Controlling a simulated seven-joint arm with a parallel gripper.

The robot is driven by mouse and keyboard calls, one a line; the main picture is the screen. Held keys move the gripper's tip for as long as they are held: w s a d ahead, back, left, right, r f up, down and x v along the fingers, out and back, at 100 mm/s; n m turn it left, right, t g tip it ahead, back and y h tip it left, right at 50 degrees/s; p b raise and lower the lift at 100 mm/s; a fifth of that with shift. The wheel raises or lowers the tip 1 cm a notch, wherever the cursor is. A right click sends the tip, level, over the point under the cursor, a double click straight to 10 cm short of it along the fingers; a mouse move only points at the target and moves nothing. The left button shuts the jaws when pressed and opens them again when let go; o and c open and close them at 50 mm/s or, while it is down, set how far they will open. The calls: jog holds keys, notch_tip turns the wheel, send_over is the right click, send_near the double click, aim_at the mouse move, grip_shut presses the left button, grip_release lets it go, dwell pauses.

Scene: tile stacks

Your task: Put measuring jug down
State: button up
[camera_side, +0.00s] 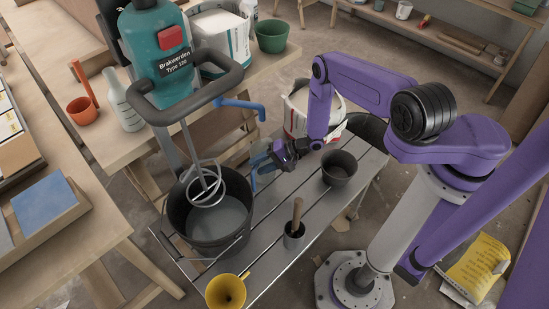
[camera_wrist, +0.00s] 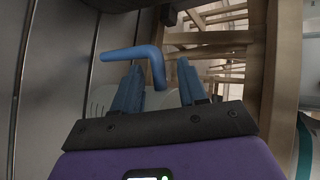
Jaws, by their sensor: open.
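My gripper (camera_side: 256,168) hangs over the slatted metal bench, to the right of the large black bucket's rim. Its blue fingers stand apart, and they also show in the wrist view (camera_wrist: 158,85). A yellow vessel with a side handle (camera_side: 226,291) stands at the bench's front end, well away from my gripper.
The large black bucket (camera_side: 197,237) holds grey liquid under a teal mixer (camera_side: 157,50) with a wire paddle. A blue bent lever (camera_side: 240,105) juts beside it.

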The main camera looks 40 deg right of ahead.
jog(key=v, duration=1.2)
jog(key=w+a+r+n+g+y, duration=0.1)
jog(key=w+a+r+n+g, duration=0.15)
jog(key=r, duration=0.25)
jog(key=w+a+r+n+g+y, duration=0.1)
jog(key=w+a+r+n+g, duration=0.1)
jog(key=a+r+n+g, duration=0.3)
jog(key=s+a+r+n+g+h, duration=0.25)
jog(key=s+r+n+g, duration=0.2)
jog(key=r, duration=0.65)
jog(key=s+d+r+n+t+h, duration=0.2)
jog(key=s+r, duration=0.5)
jog(key=s, duration=0.4)
jog(key=s+d+r+n+t+h, duration=0.2)
jog(key=s+d+r+n+h, duration=0.3)
jog(key=s+r+n, duration=0.3)
jog(key=s+h, duration=0.1)
jog(key=s, duration=0.3)
jog(key=shift+s+d+n+t, duration=0.3)
jog(key=shift+s+n, duration=0.05)
jog(key=shift+n, duration=0.05)
